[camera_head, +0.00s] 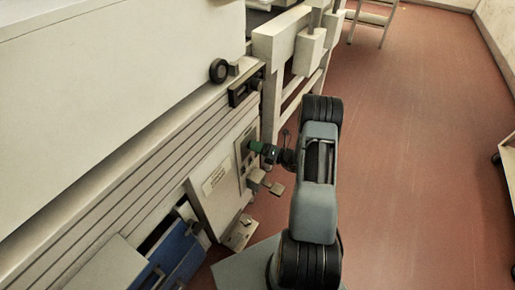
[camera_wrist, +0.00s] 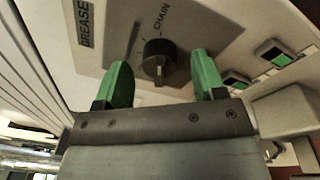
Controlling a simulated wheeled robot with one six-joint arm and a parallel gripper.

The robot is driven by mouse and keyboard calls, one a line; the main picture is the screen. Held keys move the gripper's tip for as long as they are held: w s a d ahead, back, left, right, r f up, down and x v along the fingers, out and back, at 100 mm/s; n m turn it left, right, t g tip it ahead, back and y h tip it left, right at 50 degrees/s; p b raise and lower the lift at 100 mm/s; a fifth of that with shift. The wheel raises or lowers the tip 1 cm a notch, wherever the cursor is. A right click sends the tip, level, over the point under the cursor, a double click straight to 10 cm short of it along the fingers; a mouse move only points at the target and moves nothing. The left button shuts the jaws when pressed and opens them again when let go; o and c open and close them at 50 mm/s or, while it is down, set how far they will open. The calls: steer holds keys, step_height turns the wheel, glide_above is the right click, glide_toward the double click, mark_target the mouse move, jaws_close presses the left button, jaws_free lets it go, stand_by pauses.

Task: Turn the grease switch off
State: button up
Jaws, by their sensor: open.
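The grease switch is a black round knob (camera_wrist: 158,55) on a grey plate (camera_wrist: 200,22) in the wrist view. The plate carries the words GREASE at upper left and CHAIN above the knob. A small light mark shows on the knob's lower side; I cannot tell its exact setting. My gripper (camera_wrist: 160,76) is open, its green fingertips on either side of the knob in the picture. Contact is not visible. In the head view, my gripper (camera_head: 258,148) is at the machine's front panel, and the knob is hidden there.
Green push buttons (camera_wrist: 274,53) sit right of the plate. In the head view, a light labelled panel (camera_head: 215,190), a blue box (camera_head: 178,250) and a black round handle (camera_head: 219,70) are along the machine. Red floor to the right is mostly clear.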

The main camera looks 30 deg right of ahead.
steer(key=shift+w+a, duration=0.1)
steer(key=shift+w, duration=0.05)
steer(key=shift+c, duration=0.5)
steer(key=c, duration=0.8)
steer(key=shift+c, duration=0.2)
